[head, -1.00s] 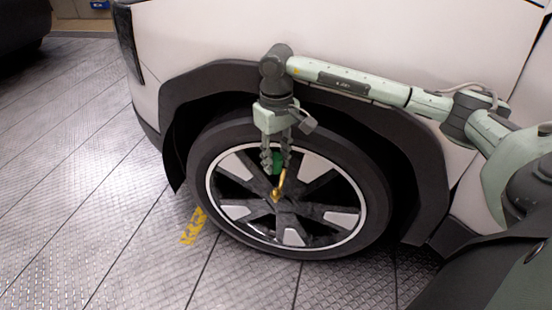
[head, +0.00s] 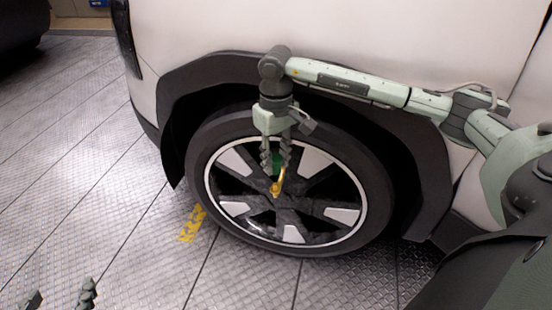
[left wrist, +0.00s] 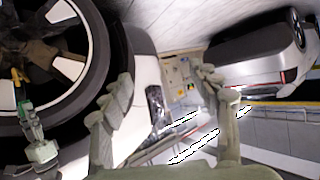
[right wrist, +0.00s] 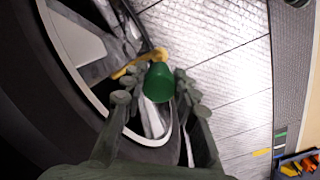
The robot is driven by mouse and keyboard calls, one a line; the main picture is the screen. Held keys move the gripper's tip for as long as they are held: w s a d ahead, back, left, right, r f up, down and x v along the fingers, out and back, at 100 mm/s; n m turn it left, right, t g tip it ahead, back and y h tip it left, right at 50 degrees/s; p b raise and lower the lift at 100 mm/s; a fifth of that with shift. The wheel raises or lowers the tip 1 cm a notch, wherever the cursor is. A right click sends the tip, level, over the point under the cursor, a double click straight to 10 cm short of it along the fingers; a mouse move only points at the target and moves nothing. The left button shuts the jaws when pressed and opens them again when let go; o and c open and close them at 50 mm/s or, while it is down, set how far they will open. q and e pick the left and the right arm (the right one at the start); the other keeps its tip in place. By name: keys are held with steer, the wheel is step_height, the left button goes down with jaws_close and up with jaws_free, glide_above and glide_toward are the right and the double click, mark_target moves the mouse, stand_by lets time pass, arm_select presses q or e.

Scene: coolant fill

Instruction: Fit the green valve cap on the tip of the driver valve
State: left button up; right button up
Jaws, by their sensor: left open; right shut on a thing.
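The green valve cap (right wrist: 160,82) is held between the fingertips of my right gripper (right wrist: 158,93). In the head view the cap (head: 277,160) shows partly behind the fingers of my right gripper (head: 276,156), in front of the wheel. The brass driver valve (head: 277,186) rises from the wheel centre with a bent stem, its upper end close to the cap. In the right wrist view the valve stem (right wrist: 140,63) lies just beyond the cap; I cannot tell whether they touch. My left gripper (head: 60,297) is open and empty at the lower left, away from the wheel.
The wheel's black tyre (head: 210,222) sits under the pale car body (head: 215,35). The tiled floor (head: 90,170) to the left is clear, with a yellow marking (head: 191,226). A bin of tools (right wrist: 298,165) shows at the right wrist view's lower right. Another car (left wrist: 255,60) stands farther off.

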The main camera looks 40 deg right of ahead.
mark_target(276, 185)
steer(key=shift+f, duration=0.25)
step_height(276, 185, down, 2)
steer(key=shift+f+b, duration=0.1)
steer(key=shift+b, duration=0.95)
arm_select(q)
steer(key=d+r+t+h, duration=0.2)
steer(key=d+r+t, duration=0.1)
steer(key=r, duration=0.3)
steer(key=d+r+t+h, duration=0.2)
steer(key=d+r+t, duration=0.1)
steer(key=r, duration=0.4)
steer(key=shift+w+d+t+b, duration=0.25)
steer(key=shift+d+t+b, duration=0.05)
steer(key=shift+d, duration=0.05)
arm_select(e)
steer(key=shift+f, duration=0.4)
arm_select(q)
steer(key=shift+r, duration=0.15)
steer(key=shift+f+b, duration=0.5)
steer(key=shift+f, duration=0.05)
steer(key=shift+f+b, duration=1.35)
arm_select(e)
steer(key=shift+f, duration=1.55)
steer(key=o, duration=1)
steer(key=shift+r, duration=0.1)
step_height(276, 185, up, 12)
steer(key=shift+f, duration=0.1)
